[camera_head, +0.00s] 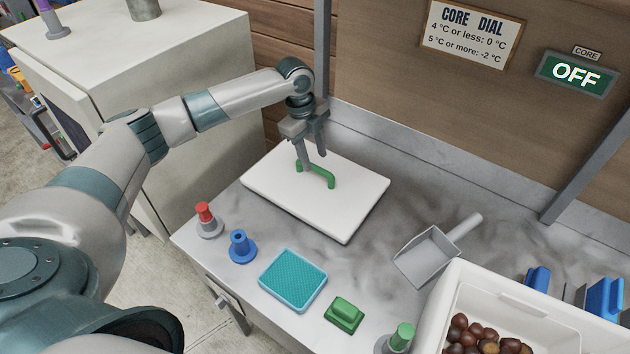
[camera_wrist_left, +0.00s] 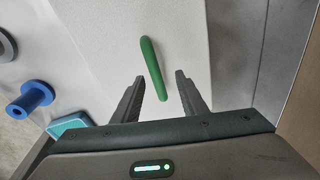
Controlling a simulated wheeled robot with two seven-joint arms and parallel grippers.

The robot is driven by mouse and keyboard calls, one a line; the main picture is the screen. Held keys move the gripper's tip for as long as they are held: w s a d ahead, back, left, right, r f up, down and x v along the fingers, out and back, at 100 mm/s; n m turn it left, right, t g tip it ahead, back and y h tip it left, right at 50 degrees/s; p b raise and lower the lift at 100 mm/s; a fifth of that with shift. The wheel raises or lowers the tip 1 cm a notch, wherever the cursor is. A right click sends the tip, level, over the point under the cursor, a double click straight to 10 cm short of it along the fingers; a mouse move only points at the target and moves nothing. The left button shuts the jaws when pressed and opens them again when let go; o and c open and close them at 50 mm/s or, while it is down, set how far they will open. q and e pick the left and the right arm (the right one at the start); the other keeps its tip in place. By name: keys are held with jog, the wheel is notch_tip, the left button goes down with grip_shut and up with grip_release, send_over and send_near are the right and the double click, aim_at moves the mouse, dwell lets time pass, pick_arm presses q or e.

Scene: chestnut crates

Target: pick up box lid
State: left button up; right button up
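The box lid (camera_head: 345,212) is a flat white slab lying on the grey worktop, with a raised green handle (camera_head: 318,177) on top. In the left wrist view the lid (camera_wrist_left: 110,35) fills much of the picture, and the handle (camera_wrist_left: 153,68) shows as a green bar. My left gripper (camera_head: 312,160) is over the lid at the handle, pointing down. In the wrist view its two fingers (camera_wrist_left: 160,78) are apart, and the near end of the handle appears between them. Whether they touch it I cannot tell. My right gripper is not in view.
In front of the lid stand a red-topped piece (camera_head: 206,220), a blue spool-like piece (camera_head: 242,246), a teal pad (camera_head: 292,280) and a green block (camera_head: 344,315). A metal scoop (camera_head: 428,258) and a white crate (camera_head: 445,300) with chestnuts are at right. A wall rises behind.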

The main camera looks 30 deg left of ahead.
aim_at(315, 166)
pick_arm(q)
jog(key=shift+s+f+p, duration=0.15)
jog(key=shift+f+p, duration=0.4)
jog(key=f, duration=0.1)
jog(key=f+p, duration=0.1)
jog(key=f, duration=0.1)
jog(key=shift+d+p, duration=0.25)
jog(key=shift+p, duration=0.05)
jog(key=shift+f, duration=0.5)
grip_shut()
